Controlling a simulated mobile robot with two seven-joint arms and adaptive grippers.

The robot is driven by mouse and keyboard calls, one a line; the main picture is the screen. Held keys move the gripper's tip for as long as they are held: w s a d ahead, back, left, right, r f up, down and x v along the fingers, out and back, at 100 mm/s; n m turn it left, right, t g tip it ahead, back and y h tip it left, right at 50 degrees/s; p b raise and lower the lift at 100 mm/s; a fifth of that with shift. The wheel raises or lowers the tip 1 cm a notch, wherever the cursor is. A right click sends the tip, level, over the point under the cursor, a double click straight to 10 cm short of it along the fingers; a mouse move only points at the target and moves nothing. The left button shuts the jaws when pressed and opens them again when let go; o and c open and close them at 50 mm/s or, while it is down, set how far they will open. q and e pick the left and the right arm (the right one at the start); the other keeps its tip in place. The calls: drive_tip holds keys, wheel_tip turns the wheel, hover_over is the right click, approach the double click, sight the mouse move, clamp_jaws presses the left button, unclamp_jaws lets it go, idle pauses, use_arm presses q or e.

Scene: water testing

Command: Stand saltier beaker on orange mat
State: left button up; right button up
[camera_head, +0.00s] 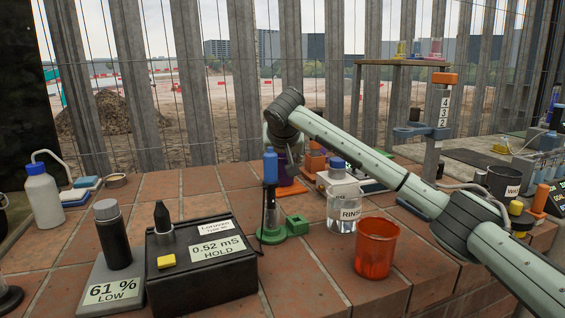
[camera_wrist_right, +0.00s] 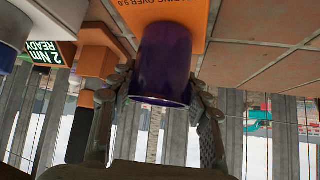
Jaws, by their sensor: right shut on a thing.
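My right gripper (camera_wrist_right: 163,98) is shut on a dark purple beaker (camera_wrist_right: 163,60), with one finger on each side of it. In the head view the purple beaker (camera_head: 284,172) shows below my right wrist, behind the meter, and the fingers are mostly hidden there. An orange-red beaker (camera_head: 376,250) stands on the bricks at front right. My left gripper is out of view.
A black meter (camera_head: 200,270) reads 0.52 mS HOLD. A green stand (camera_head: 271,235) with a blue-capped probe and a RINSE bottle (camera_head: 343,200) stand close in front of the purple beaker. A post with numbers (camera_head: 440,120) stands right. Bare brick lies at left centre (camera_head: 170,185).

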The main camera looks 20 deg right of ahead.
drive_tip(key=o, duration=0.8)
drive_tip(key=shift+f, duration=0.1)
drive_tip(key=o, duration=0.5)
drive_tip(key=shift+c, duration=0.2)
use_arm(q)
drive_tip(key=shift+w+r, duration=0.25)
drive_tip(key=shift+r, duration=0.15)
use_arm(e)
drive_tip(key=shift+r, duration=0.25)
drive_tip(key=shift+s+r, duration=0.25)
drive_tip(key=shift+s, duration=0.05)
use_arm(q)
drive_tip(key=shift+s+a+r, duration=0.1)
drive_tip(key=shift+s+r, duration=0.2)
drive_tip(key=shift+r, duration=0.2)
use_arm(e)
drive_tip(key=v, duration=1.1)
